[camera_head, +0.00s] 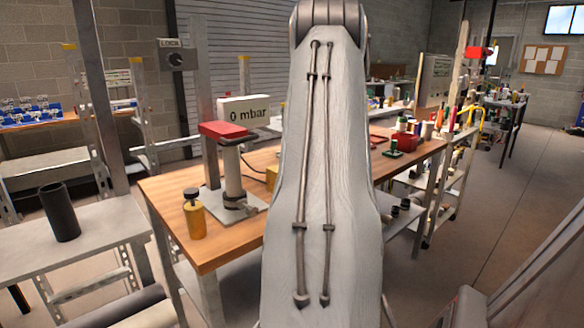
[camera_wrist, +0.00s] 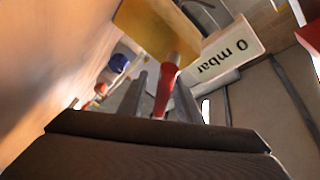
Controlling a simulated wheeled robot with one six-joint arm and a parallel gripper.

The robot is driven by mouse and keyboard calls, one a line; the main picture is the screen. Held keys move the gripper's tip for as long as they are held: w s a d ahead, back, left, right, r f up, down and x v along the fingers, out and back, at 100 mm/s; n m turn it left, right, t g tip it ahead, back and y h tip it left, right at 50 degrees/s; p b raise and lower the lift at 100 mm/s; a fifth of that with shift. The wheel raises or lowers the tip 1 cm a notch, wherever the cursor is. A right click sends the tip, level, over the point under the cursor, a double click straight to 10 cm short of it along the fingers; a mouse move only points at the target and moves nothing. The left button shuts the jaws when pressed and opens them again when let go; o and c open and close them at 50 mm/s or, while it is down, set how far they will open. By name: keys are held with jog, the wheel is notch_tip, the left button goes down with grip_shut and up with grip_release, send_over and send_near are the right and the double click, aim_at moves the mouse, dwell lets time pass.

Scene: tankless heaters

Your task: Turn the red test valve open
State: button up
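The red valve handle (camera_wrist: 166,86) shows in the wrist view, joined to a yellow block (camera_wrist: 155,28). My gripper (camera_wrist: 161,78) has its two grey fingers on either side of the red handle, with a gap visible on the left side. Contact on the right side cannot be told. In the head view my arm hides the gripper and the red handle. A bit of a yellow block (camera_head: 271,177) shows at the arm's left edge. The display (camera_head: 244,112) reads 0 mbar; it also appears upside down in the wrist view (camera_wrist: 226,48).
On the wooden bench (camera_head: 222,245) stand a red-topped grey stand (camera_head: 222,131) and a brass bottle-shaped part (camera_head: 194,218). A black cylinder (camera_head: 60,212) stands on a grey table (camera_head: 105,236) at left. Red and green items (camera_head: 400,143) sit at the bench's right end.

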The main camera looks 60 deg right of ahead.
jog(key=shift+b+v, duration=0.45)
jog(key=shift+v, duration=3.5)
